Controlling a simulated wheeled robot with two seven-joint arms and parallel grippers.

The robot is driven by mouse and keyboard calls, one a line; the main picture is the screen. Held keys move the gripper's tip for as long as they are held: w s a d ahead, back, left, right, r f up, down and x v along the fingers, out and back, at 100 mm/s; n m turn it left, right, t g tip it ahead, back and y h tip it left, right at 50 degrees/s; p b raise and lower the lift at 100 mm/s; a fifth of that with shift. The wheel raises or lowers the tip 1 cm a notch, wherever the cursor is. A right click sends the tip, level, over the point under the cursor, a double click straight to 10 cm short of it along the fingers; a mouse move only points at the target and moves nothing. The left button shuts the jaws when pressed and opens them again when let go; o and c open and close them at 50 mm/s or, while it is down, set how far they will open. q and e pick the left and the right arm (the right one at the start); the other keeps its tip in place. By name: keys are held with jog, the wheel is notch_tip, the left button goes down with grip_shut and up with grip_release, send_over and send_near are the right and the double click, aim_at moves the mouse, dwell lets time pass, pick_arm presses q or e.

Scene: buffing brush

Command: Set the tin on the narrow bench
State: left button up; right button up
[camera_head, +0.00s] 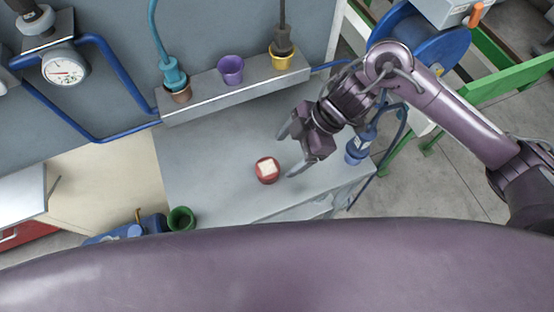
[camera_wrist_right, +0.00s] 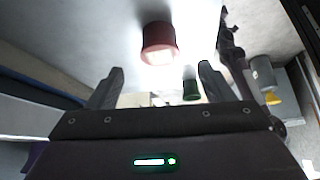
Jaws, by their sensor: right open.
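A small round red tin (camera_head: 267,170) with a pale square on its top stands on the grey bench (camera_head: 215,200). I cannot tell whether this is the narrow bench of the task. My right gripper (camera_head: 288,153) is open and empty, just right of the tin, with its fingers pointing towards it. In the right wrist view the red tin (camera_wrist_right: 158,38) is ahead of the spread fingers of the gripper (camera_wrist_right: 160,72), and no finger appears to touch it. My left gripper is not in view.
A grey ledge (camera_head: 215,94) behind holds brown, purple (camera_head: 231,69) and yellow cups, with brushes in two. A green cup (camera_head: 181,218) stands at the front left, a blue bottle (camera_head: 357,148) at the right. The bench around the tin is mostly clear.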

jog(key=shift+v, duration=1.65)
